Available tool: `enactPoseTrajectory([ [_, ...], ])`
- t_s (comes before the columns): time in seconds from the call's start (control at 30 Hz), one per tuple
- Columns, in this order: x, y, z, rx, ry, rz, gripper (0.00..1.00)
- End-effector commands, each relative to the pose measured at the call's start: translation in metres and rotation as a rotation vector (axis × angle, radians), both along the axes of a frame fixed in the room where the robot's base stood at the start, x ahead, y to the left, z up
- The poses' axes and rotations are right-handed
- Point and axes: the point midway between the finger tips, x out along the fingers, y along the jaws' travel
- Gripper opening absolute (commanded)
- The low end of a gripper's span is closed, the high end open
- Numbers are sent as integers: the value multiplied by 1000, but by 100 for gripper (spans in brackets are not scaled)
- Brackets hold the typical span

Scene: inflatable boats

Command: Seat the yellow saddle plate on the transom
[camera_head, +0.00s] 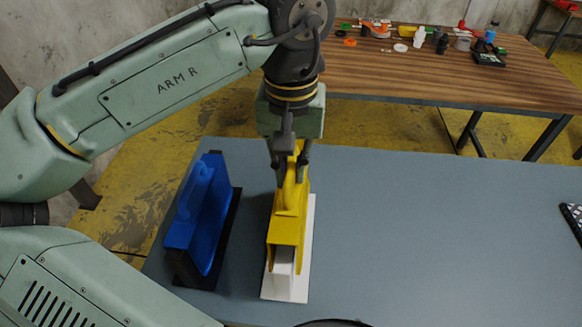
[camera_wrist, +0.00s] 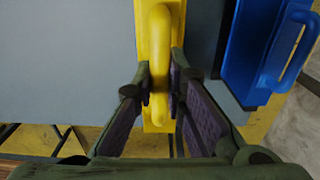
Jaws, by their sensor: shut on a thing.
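The yellow saddle plate (camera_head: 287,228) has a raised handle along its top and hangs over the upright white transom (camera_head: 284,272). The transom's near end shows between the plate's side walls and below them. My gripper (camera_head: 290,178) points down and is shut on the handle toward the plate's far end. In the wrist view, my gripper's fingers (camera_wrist: 160,80) lie on both sides of the yellow handle (camera_wrist: 159,45). Whether the plate rests fully on the transom's top edge is hidden.
A blue saddle plate (camera_head: 203,228) with a handle stands on a dark stand close on the left. The grey table (camera_head: 430,240) is clear to the right, with a dark patterned object (camera_head: 573,218) at its right edge. A wooden table (camera_head: 450,75) behind holds small items.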

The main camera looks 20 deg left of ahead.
Motion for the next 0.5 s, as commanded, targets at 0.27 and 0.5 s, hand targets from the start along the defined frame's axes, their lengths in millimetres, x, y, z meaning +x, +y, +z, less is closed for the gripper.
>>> enactPoseTrajectory([
  [0.27, 0, 0, 17, -1, -1, 0, 0],
  [0.5, 0, 0, 31, 0, -1, 0, 0],
])
